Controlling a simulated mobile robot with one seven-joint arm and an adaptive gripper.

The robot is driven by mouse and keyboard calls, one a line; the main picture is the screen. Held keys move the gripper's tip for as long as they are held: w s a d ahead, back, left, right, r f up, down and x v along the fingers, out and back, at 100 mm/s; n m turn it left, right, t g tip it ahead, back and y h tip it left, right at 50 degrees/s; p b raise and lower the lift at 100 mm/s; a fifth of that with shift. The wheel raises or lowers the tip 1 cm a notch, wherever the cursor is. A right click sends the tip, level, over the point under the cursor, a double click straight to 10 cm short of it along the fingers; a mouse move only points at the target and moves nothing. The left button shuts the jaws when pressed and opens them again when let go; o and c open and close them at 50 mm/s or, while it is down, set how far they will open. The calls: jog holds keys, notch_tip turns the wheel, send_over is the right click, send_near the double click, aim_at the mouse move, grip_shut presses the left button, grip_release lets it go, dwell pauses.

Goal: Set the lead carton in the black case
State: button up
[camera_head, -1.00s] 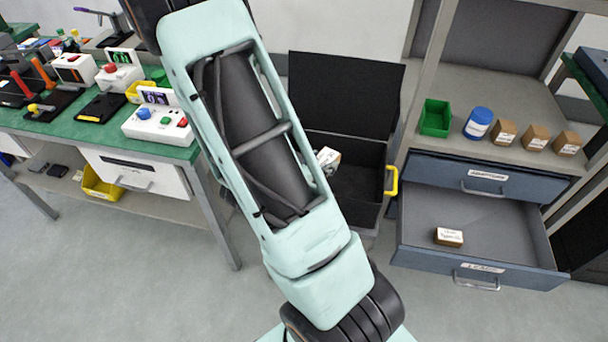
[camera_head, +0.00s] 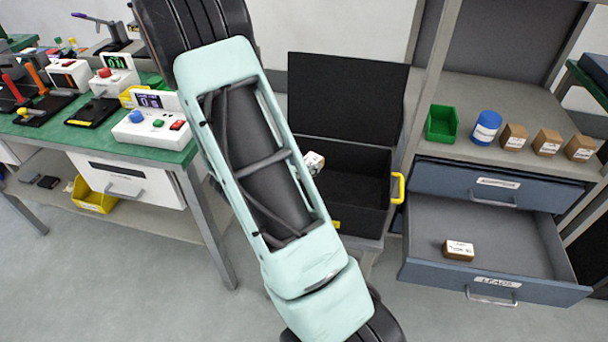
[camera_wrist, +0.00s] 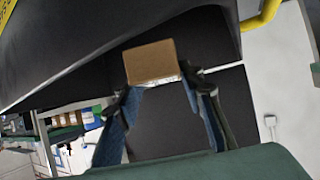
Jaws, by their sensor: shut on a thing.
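My gripper (camera_wrist: 155,86) is shut on a brown carton (camera_wrist: 150,62) with a white label edge, gripped between its two fingers. In the head view the held carton (camera_head: 314,161) peeks out beside my arm, in front of the left part of the open black case (camera_head: 348,158). The case's lid stands up at the back, and a yellow handle is on its right side. My arm hides the case's left side and most of the gripper. Dark case surfaces surround the carton in the wrist view. I cannot tell its height relative to the case rim.
An open drawer (camera_head: 525,240) labelled LEADS holds another small carton (camera_head: 458,250). A green bin (camera_head: 441,124), a blue-and-white tub (camera_head: 486,127) and several brown cartons stand on the shelf above. A green workbench (camera_head: 175,152) with devices is at the left.

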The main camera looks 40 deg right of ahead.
jog(key=f, duration=0.1)
jog(key=f+b, duration=0.1)
jog(key=f, duration=0.1)
jog(key=shift+w+f, duration=0.2)
jog(key=shift+f, duration=0.05)
jog(key=shift+f+b, duration=0.3)
jog(key=shift+f, duration=0.2)
jog(key=shift+s+f, duration=0.1)
jog(key=o, duration=1.2)
jog(key=shift+s+a+f, duration=0.1)
jog(key=shift+f, duration=0.1)
jog(key=shift+c, duration=0.2)
jog(key=shift+r+p, duration=0.4)
jog(key=shift+r, duration=0.2)
jog(key=p+v, duration=0.3)
jog(key=v, duration=0.9)
jog(key=shift+w, duration=0.2)
